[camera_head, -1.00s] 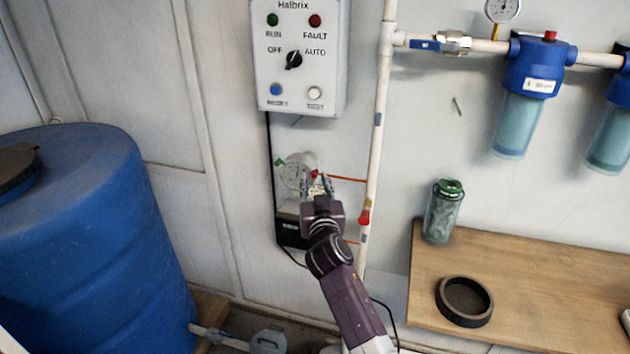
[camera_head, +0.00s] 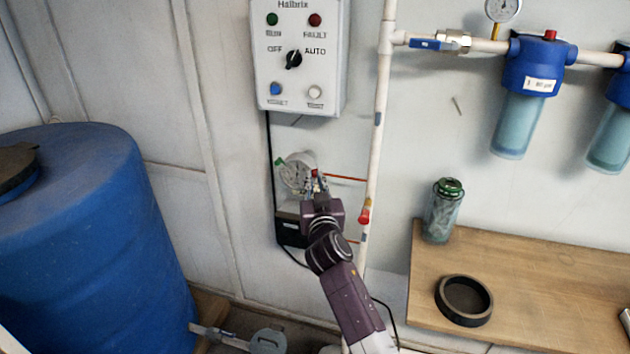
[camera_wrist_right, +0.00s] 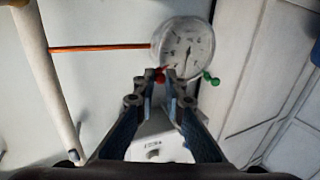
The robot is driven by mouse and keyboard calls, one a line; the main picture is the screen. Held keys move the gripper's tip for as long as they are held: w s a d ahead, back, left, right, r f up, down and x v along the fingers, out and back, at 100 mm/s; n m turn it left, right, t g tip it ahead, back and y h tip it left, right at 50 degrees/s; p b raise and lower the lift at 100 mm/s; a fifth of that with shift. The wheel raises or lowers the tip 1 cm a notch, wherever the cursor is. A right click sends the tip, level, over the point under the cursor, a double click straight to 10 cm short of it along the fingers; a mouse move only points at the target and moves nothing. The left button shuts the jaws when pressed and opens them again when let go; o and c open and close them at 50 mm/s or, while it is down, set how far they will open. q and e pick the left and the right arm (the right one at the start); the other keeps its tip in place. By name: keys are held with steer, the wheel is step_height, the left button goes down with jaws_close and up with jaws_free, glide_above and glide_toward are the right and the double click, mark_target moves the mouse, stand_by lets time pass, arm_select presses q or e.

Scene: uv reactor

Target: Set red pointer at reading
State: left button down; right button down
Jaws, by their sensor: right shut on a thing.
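A round pressure gauge (camera_head: 296,172) with a white dial and dark needle is on the wall below the control box. It shows larger in the wrist view (camera_wrist_right: 186,48), but its scale is too small to read. A red knob (camera_wrist_right: 160,77) sits at its rim, on the opposite side from a green knob (camera_wrist_right: 211,78). The red knob also shows in the head view (camera_head: 315,173). My right gripper (camera_head: 318,182) has its fingertips together at the red knob, shut on it; the fingers partly hide it. My left gripper is out of view.
A grey control box (camera_head: 296,55) hangs above the gauge. A white vertical pipe (camera_head: 379,130) runs to the right, joined by a thin orange tube (camera_head: 346,178). A blue barrel (camera_head: 85,230) stands at left, a wooden bench (camera_head: 540,290) at right.

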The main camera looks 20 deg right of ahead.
steer(key=shift+r+n+p, duration=0.3)
steer(key=shift+p, duration=0.3)
steer(key=r+n+p, duration=0.1)
steer(key=p, duration=0.1)
steer(key=a+r+n+g+p, duration=0.1)
steer(key=n+p, duration=0.1)
steer(key=p, duration=0.1)
steer(key=w+r+n+g+p, duration=0.1)
steer(key=p, duration=0.2)
steer(key=shift+a, duration=0.4)
steer(key=shift+w+a+r+n+g+h+p, duration=0.15)
steer(key=shift+w+a+n+g+p, duration=0.2)
steer(key=shift+n, duration=0.2)
steer(key=shift+w+a+r+n+g+h+p, duration=0.15)
steer(key=shift+a+n+g+p, duration=0.1)
steer(key=shift+n+p, duration=0.25)
steer(key=shift+w+a+r+n+g+h+p, duration=0.15)
steer(key=shift+w+a+n+g+p, duration=0.15)
steer(key=shift+n, duration=0.3)
steer(key=shift+w+a+f+n+g+h+p, duration=0.15)
steer(key=shift+a+n+g, duration=0.2)
steer(key=shift+n, duration=0.2)
steer(key=c, duration=2)
jaws_free()
steer(key=shift+r, duration=0.1)
